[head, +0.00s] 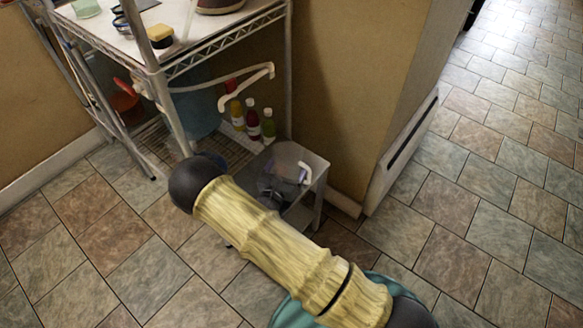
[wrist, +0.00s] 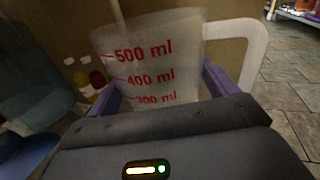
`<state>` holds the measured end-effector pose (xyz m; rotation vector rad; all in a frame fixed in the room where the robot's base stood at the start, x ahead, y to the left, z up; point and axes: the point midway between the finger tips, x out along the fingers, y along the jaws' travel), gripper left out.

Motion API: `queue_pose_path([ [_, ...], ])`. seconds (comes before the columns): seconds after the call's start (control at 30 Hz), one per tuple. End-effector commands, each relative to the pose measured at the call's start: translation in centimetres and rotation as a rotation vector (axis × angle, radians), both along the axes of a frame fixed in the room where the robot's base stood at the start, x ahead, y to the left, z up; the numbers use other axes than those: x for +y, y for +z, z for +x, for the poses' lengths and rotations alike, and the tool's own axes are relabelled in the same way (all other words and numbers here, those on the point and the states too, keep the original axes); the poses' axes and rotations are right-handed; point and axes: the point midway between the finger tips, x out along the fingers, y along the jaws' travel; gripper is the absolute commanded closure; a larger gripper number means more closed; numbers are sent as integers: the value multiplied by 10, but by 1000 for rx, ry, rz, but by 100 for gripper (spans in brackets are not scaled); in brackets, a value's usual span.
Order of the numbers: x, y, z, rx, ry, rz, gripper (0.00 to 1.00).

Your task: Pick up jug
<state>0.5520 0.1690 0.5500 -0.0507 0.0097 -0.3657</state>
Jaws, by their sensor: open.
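The jug (wrist: 150,65) is a translucent measuring cup with red marks for 300, 400 and 500 ml and a white handle (wrist: 252,50) on its right. It fills the middle of the wrist view, tilted slightly in the picture. My gripper (wrist: 158,92) is open, with one purple finger on each side of the jug's body. I cannot tell whether the fingers touch it. The jug's lower part is hidden behind the gripper body. In the head view a small clear shape with a white handle (head: 302,173) shows on a grey stand (head: 309,158), partly hidden by my arm.
A wire-sided shelf unit (head: 205,50) stands at the upper left. Under it are a blue bucket (head: 195,108) and several capped bottles (head: 252,122). A wall corner (head: 400,100) rises right of the stand. Tiled floor is clear at the right and front left.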

Motion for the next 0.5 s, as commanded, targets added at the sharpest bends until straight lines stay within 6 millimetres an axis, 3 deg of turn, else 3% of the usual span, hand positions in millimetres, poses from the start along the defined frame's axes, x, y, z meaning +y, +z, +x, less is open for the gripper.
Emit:
queue_pose_path([
  [0.17, 1, 0, 0, 0, 2, 0, 16],
  [0.33, 2, 0, -1, 0, 4, 0, 49],
  [0.5, 3, 0, -1, 0, 5, 0, 52],
])
